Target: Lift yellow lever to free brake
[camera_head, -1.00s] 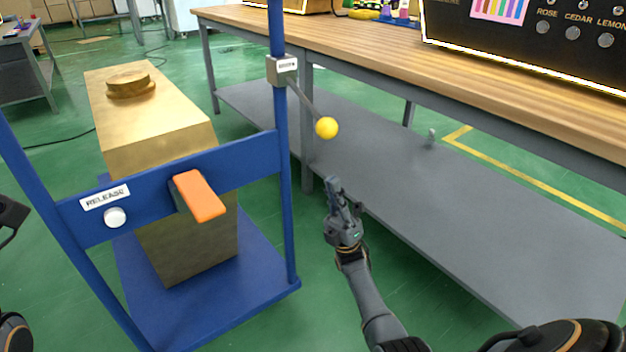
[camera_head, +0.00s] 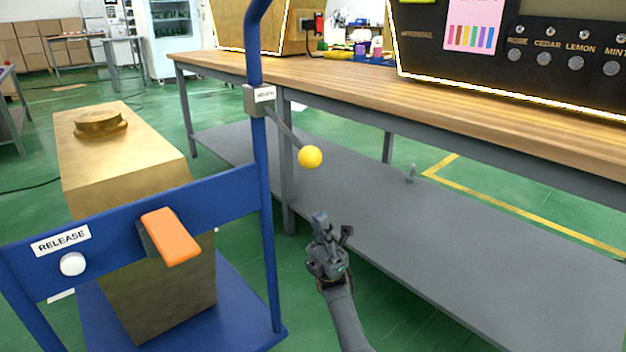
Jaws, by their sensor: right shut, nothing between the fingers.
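The yellow lever (camera_head: 310,157) is a grey rod with a yellow ball on its end. It slopes down to the right from a grey bracket (camera_head: 257,100) with a small label on the cart's blue right upright. My right gripper (camera_head: 324,228) is below the ball and slightly to its right in the picture, apart from it. It points upward, shut and empty. The blue cart (camera_head: 225,192) carries a tall brass-coloured block (camera_head: 125,160) with a round knob on top. My left gripper is not in view.
A wooden-topped workbench (camera_head: 340,82) with a grey lower shelf (camera_head: 450,240) stands behind and right of the lever. The cart's crossbar has an orange-ended handle (camera_head: 170,237) and a white button (camera_head: 73,264) under a RELEASE label. Green floor shows between cart and bench.

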